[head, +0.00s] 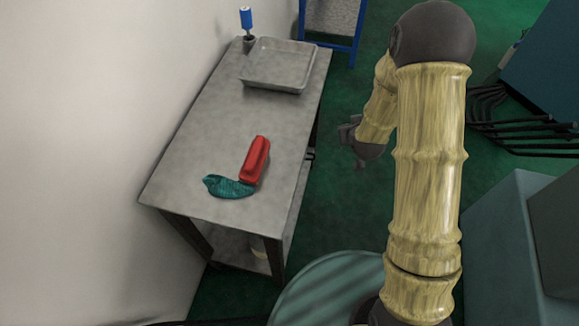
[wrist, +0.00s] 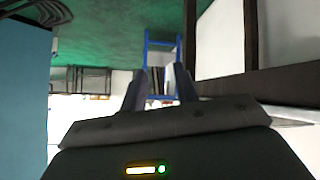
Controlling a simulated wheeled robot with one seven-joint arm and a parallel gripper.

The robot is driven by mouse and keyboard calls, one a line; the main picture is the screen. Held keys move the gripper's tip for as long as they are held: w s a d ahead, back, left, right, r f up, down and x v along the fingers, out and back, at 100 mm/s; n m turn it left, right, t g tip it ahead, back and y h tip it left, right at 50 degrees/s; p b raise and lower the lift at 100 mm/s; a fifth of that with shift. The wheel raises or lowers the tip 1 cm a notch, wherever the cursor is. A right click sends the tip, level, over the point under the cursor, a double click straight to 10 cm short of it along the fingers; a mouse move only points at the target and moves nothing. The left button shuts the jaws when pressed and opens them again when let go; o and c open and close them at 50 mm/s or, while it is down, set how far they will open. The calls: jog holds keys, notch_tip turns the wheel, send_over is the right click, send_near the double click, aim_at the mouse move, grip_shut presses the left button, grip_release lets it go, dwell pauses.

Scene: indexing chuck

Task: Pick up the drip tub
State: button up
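My gripper (head: 347,131) hangs to the right of the table, well apart from the tub. In the wrist view my gripper (wrist: 161,88) has its two fingers spread with nothing between them. The tub cannot be made out in the wrist view.
The metal table (head: 185,160) stands along the white wall. On it are a grey tray (head: 278,64), a blue-handled tool (head: 246,18) in a cup, a red object (head: 255,158) and a teal cloth (head: 228,187). Green floor (head: 335,215) is clear right of the table.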

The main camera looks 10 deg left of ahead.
jog(key=a+f+n+t+y+b, duration=0.1)
jog(key=a+f+n+t+b, duration=0.1)
jog(key=f+b, duration=0.5)
jog(key=s+a+f+n+t+y+b, duration=0.1)
jog(key=f+b, duration=0.7)
jog(key=f, duration=1.1)
jog(key=s+a+f+n+t+y+b, duration=0.1)
jog(key=a+f+n+t+b, duration=0.2)
jog(key=f+b, duration=0.5)
notch_tip(320, 180, down, 6)
jog(key=shift+s+a+f+t, duration=0.1)
jog(key=shift+s+a+t, duration=0.15)
jog(key=shift+a+t, duration=0.65)
jog(key=shift+a, duration=0.2)
jog(key=b+x, duration=0.7)
jog(key=x, duration=0.5)
jog(key=shift+f, duration=0.25)
jog(key=shift+w, duration=0.15)
jog(key=shift+f+b+x, duration=0.15)
jog(key=shift+b+x, duration=1)
jog(key=shift+x, duration=0.15)
jog(key=shift+f+b+x, duration=0.15)
jog(key=shift+b+x, duration=0.95)
jog(key=shift+x, duration=0.15)
